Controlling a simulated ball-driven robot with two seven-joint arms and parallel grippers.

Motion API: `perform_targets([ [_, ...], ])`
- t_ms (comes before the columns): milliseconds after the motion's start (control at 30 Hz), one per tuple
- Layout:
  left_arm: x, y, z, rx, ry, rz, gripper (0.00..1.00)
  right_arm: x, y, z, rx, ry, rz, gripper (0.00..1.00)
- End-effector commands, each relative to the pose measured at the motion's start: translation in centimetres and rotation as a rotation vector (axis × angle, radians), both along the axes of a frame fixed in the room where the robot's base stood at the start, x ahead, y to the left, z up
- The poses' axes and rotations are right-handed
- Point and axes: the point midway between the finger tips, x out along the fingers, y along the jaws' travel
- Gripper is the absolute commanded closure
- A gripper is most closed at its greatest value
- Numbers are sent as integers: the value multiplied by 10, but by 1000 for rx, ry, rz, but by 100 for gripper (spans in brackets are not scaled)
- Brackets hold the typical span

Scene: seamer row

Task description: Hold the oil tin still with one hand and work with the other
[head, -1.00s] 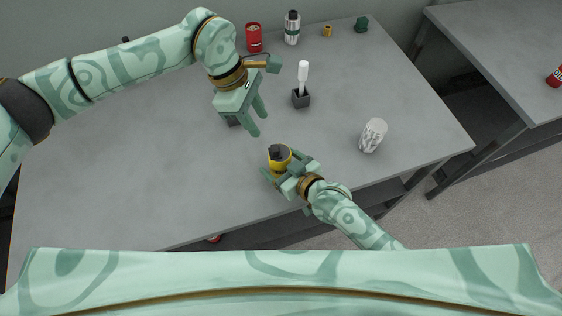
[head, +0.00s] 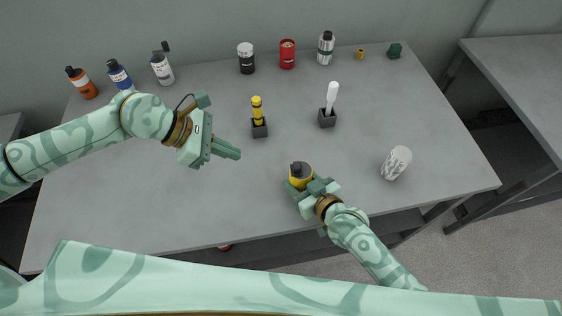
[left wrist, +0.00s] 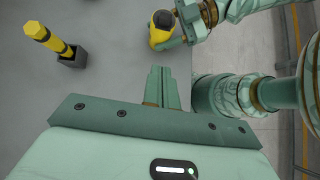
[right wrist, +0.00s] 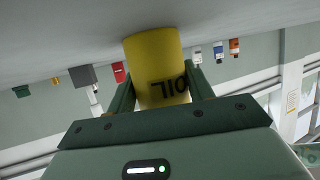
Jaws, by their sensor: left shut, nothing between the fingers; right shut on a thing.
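The yellow oil tin (head: 301,171) with a dark top stands on the table near its front edge. My right gripper (head: 302,187) is shut on it from the front right. In the right wrist view the tin (right wrist: 155,62) sits between the two fingers and shows the letters OIL. In the left wrist view the tin (left wrist: 158,36) shows at the top, with the right gripper against it. My left gripper (head: 238,153) is shut and empty, above the table to the left of the tin. Its fingers (left wrist: 164,80) lie together in the left wrist view.
A yellow-and-black tool (head: 257,110) and a white-handled tool (head: 333,92) stand in dark holders behind the tin. A white patterned cylinder (head: 396,163) stands to the right. Several bottles and cans, including a red can (head: 287,54), line the back edge. The table's left middle is clear.

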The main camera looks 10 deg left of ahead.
Motion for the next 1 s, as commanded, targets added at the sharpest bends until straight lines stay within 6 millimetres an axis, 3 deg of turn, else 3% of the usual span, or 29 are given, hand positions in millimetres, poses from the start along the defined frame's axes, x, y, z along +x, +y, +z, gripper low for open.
perform_targets([
  [467,2,-10,-10,-1,1,-1,100,0,0,1,1,-1,0,74],
  [900,15,-73,-73,-2,2,-2,100,0,0,1,1,-2,0,74],
  [1000,20,-89,-71,-1,-3,-4,100,0,0,1,1,-2,0,74],
])
